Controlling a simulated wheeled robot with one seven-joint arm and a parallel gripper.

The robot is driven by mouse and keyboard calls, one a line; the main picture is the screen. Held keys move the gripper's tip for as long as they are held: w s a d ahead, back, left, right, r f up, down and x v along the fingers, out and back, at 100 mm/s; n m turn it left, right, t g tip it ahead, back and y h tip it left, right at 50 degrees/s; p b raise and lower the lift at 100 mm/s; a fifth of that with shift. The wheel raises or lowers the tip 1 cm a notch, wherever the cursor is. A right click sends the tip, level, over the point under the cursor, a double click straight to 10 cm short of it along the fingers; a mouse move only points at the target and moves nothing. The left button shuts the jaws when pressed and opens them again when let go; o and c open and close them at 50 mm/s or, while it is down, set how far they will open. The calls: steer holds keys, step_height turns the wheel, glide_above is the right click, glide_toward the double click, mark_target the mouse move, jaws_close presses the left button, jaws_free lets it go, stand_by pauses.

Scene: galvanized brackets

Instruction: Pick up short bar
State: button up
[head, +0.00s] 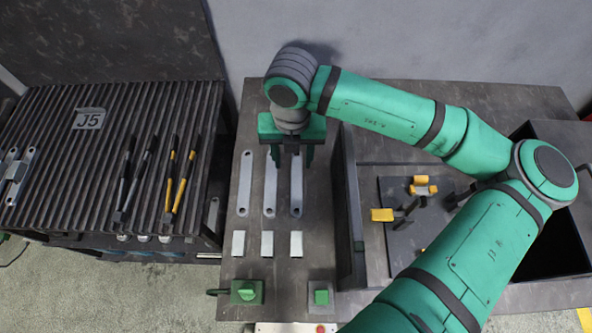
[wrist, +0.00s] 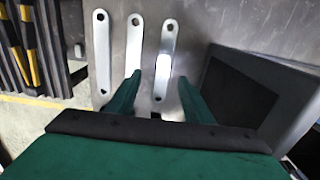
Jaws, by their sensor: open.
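Several pale short bars lie in a row on the dark bench: a left one (head: 239,243), a middle one (head: 267,243) and a right one (head: 296,243). Behind them lie three longer grey bars with end holes: left (head: 245,184), middle (head: 270,190) and right (head: 297,188). My gripper (head: 290,158) is open above the far ends of the middle and right long bars. In the wrist view its green fingers (wrist: 157,90) straddle the lower part of the right long bar (wrist: 168,40). A brighter pale patch there is unclear. Nothing is visibly held.
A ribbed rack (head: 60,190) with black and yellow-handled tools stands left. A dark upright panel (head: 348,215) borders the bars on the right, with yellow parts (head: 382,214) beyond it. Green blocks (head: 247,292) sit at the front edge.

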glide_above(297, 181)
steer(key=f, duration=0.4)
steer(key=shift+a+f, duration=0.3)
steer(key=shift+a, duration=0.05)
steer(key=shift+d+f, duration=0.15)
steer(key=shift+f, duration=1.1)
steer(key=shift+d+f, duration=0.15)
steer(key=shift+f, duration=1.1)
jaws_close()
